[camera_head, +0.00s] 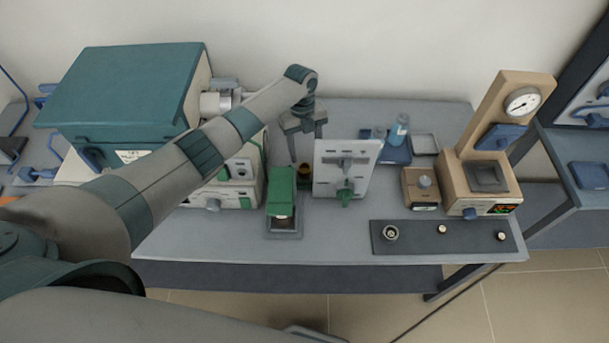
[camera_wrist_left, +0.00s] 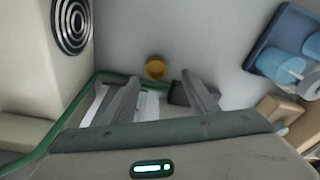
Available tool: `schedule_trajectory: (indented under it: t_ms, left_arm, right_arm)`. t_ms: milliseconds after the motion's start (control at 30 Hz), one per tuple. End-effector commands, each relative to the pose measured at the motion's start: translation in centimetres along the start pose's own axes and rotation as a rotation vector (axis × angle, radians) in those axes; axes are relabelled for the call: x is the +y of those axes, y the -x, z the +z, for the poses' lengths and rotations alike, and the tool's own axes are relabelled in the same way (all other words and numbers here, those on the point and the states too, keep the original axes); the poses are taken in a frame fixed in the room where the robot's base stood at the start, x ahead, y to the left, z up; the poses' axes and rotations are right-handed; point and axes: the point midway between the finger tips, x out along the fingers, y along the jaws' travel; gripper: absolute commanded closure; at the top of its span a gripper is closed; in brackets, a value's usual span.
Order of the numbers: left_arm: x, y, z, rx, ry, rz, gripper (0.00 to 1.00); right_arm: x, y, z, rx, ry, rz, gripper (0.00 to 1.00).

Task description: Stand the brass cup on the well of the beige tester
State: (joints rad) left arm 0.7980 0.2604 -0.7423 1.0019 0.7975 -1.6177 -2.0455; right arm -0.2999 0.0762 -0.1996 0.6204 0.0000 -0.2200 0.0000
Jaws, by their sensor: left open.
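The brass cup (camera_head: 304,176) stands on the grey table behind the green press and the upright white panel, partly hidden in the head view. In the left wrist view the brass cup (camera_wrist_left: 156,67) shows as a yellow round just beyond the fingertips, between their lines. My left gripper (camera_head: 306,140) points down above the cup, open and empty; its two fingers also show in the left wrist view (camera_wrist_left: 160,82). The beige tester (camera_head: 456,172), with a dial on its column, stands at the right of the table. Its dark square well (camera_head: 487,177) looks empty. My right gripper is not in view.
The white panel (camera_head: 341,164) and green press (camera_head: 282,190) stand close in front of the cup. A teal furnace (camera_head: 140,90) is at left. A blue tray (camera_head: 393,155) with bottles, a small brown box (camera_head: 420,190) and a dark strip (camera_head: 465,238) lie toward the tester.

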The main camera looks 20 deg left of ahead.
Motion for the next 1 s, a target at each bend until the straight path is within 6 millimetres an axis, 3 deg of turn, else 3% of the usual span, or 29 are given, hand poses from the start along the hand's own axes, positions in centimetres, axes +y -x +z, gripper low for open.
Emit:
schedule_trajectory:
  t_ms: [100,567,1000]
  left_arm:
    - [0.0,-1.0,0.0,0.0,0.0,0.0,0.46]
    - [0.1,-1.4,0.0,0.001,0.0,0.001,0.46]
    - [0.8,-6.1,0.1,0.001,0.001,0.0,0.46]
  right_arm:
    - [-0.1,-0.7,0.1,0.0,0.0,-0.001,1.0]
    - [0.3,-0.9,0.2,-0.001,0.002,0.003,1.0]
    - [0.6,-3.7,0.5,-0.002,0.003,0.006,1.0]
